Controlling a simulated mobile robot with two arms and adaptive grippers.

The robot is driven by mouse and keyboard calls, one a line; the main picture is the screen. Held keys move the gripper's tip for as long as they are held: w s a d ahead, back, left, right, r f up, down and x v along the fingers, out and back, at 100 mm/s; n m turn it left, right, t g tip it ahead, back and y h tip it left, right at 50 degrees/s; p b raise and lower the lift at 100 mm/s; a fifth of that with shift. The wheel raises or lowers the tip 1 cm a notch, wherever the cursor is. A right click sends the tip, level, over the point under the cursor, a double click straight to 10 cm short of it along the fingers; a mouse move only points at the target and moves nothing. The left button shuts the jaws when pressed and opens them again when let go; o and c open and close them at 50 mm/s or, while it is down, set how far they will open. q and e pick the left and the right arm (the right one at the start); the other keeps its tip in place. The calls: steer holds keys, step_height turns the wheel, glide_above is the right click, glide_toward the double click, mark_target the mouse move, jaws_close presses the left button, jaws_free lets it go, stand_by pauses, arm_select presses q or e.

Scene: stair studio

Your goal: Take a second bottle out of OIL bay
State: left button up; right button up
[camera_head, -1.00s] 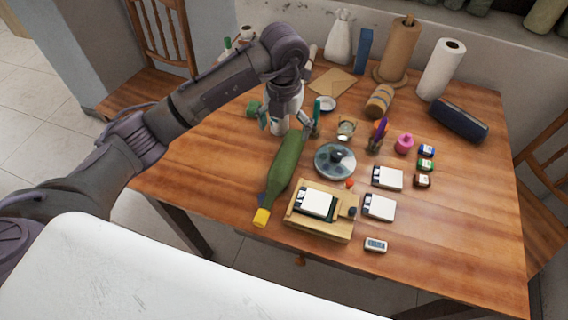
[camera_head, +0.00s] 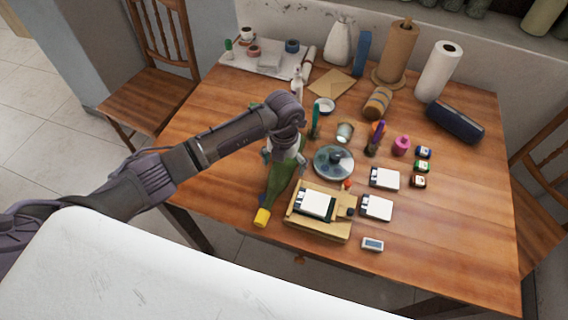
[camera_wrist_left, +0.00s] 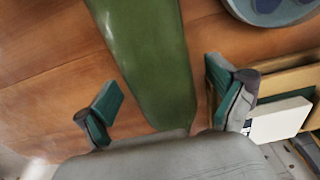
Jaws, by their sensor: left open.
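A long green bottle-shaped thing (camera_head: 276,183) with a yellow end lies on the table's left part. In the left wrist view the green body (camera_wrist_left: 150,55) runs between my fingers. My left gripper (camera_head: 285,158) is over its upper part, with its fingers (camera_wrist_left: 164,90) open, one to each side. I cannot tell whether they touch it. A slim white bottle (camera_head: 298,84) stands further back. Small bottles with blue (camera_head: 424,152), green (camera_head: 422,166) and brown (camera_head: 418,181) labels stand at the right. No bay marked OIL can be read. My right gripper is not in view.
A wooden block with a white card (camera_head: 315,204) is close to the right of the green thing. A round glass-like dish (camera_head: 333,162) and a teal upright item (camera_head: 315,122) are also near. The table's (camera_head: 450,235) front right is clear.

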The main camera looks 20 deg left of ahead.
arm_select(q)
steer(key=c, duration=1.8)
steer(key=shift+w, duration=0.1)
jaws_close()
steer(key=shift+r, duration=0.1)
